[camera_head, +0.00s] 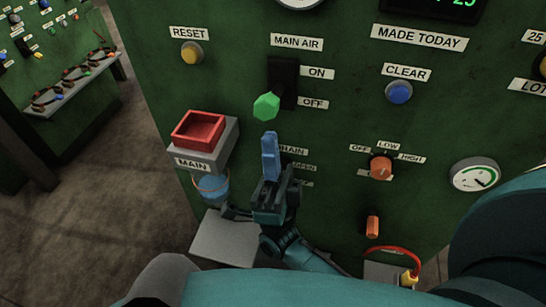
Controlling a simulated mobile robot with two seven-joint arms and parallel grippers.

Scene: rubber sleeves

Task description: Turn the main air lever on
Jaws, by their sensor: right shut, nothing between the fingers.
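The main air lever has a green faceted knob (266,106) in front of a dark slot plate (283,72) on the green panel. The knob shows at the low end of the plate, level with the OFF label (313,104) and below the ON label (317,73). My right gripper (270,143) is shut and empty, with its blue fingers pointing up. Its fingertips show just below the green knob, with a small gap in the picture. The gripper partly covers the drain labels behind it. My left gripper is not in view.
A red-topped grey MAIN box (205,138) juts out left of the gripper, above a grey ledge (225,240). A yellow reset button (192,53), a blue clear button (399,91) and an orange selector knob (381,167) surround the lever.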

